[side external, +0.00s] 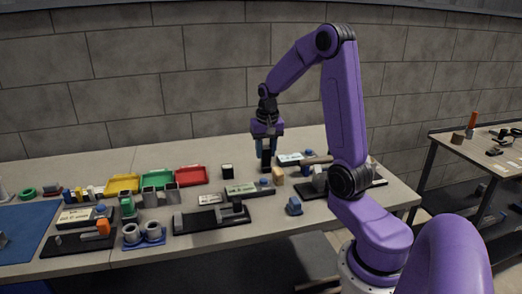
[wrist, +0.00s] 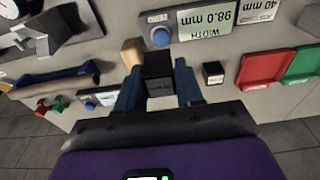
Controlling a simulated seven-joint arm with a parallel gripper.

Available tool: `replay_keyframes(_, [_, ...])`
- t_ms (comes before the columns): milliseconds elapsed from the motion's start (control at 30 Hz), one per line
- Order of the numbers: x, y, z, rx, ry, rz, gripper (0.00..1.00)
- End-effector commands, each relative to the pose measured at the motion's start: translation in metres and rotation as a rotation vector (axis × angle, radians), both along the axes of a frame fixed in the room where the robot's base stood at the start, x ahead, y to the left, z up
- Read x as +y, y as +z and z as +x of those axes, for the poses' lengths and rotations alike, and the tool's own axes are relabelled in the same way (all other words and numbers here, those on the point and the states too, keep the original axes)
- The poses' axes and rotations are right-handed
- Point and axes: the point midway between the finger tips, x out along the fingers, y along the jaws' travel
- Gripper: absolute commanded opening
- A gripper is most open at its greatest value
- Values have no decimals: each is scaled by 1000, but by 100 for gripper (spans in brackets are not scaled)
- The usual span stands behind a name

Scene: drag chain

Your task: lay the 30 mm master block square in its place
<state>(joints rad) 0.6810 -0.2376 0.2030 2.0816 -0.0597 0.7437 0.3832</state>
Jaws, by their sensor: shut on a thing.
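My gripper (side external: 266,160) points down over the middle of the bench, low near its surface. In the wrist view its two blue fingers (wrist: 158,92) are shut on a dark block (wrist: 158,66), one finger on each side. The block has a small label, too small to read, so I cannot confirm it is the 30 mm master block. In the side view the fingers mostly hide it. The block's place cannot be made out.
A tan block (side external: 278,174) stands close to the gripper; its rounded tan shape also shows in the wrist view (wrist: 132,54). A gauge reading "WIDTH 98.0 mm" (wrist: 204,22) lies nearby. Yellow (side external: 122,184), green (side external: 156,180) and red (side external: 191,176) trays are at left.

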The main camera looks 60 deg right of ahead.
Motion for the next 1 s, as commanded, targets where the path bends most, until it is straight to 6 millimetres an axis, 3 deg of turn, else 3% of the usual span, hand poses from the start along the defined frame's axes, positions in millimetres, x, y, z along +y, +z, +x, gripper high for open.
replay_keyframes(133, [12,1,4,0,4,0,0])
replay_keyframes(267, [40,-4,25,2,9,2,0])
replay_keyframes(500, [126,-17,73,5,11,3,0])
replay_keyframes(700, [195,-28,96,4,8,1,0])
replay_keyframes(833, [226,-33,103,1,4,0,0])
replay_keyframes(1000, [245,-35,106,-2,0,-1,0])
